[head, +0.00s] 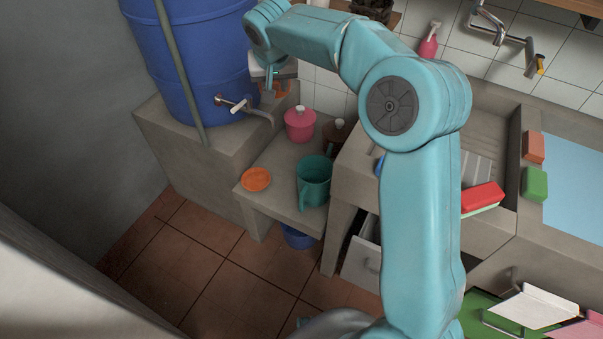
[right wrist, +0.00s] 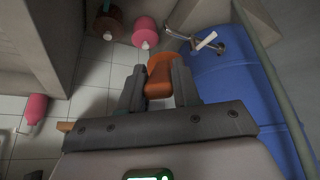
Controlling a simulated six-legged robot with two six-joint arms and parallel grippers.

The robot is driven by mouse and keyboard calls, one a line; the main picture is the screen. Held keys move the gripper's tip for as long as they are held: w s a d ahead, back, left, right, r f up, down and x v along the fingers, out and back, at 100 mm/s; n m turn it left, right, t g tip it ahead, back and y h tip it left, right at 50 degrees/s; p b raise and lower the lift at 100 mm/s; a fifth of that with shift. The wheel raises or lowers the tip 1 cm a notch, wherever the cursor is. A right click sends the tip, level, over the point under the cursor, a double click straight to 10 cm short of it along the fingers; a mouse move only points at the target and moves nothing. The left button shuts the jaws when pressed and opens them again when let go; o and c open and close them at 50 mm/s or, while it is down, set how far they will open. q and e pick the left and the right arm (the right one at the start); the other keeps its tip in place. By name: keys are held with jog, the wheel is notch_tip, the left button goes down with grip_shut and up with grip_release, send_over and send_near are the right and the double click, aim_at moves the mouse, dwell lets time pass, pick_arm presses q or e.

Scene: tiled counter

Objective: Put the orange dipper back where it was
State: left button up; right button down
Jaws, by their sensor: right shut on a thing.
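My right gripper (head: 270,74) is at the upper left of the head view, beside the blue barrel. In the right wrist view my right gripper (right wrist: 160,88) is shut on the orange dipper (right wrist: 160,72), which sits between the two fingers. In the head view only small parts of the orange dipper (head: 284,88) show beside the barrel's tap, behind the gripper. The dipper is held above the level of the low ledge. My left gripper is in neither view.
The blue barrel (head: 195,65) with a tap (head: 232,103) stands on a concrete block. A sink counter is at right.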

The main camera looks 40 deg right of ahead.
jog(key=w+d+f+m+b, duration=0.1)
jog(key=d+f+b, duration=0.2)
jog(key=f+b, duration=0.25)
jog(key=d+f+m+b, duration=0.1)
jog(key=d+f+b, duration=0.35)
jog(key=f, duration=0.25)
jog(key=shift+g+h, duration=0.3)
jog(key=shift+h, duration=0.1)
jog(key=f+b, duration=0.2)
jog(key=f, duration=0.4)
jog(key=f+b, duration=0.2)
jog(key=f, duration=0.5)
jog(key=f+b, duration=0.2)
jog(key=f, duration=0.5)
jog(key=shift+w+a+b, duration=0.1)
jog(key=shift+a+b, duration=0.2)
jog(key=shift+b, duration=0.1)
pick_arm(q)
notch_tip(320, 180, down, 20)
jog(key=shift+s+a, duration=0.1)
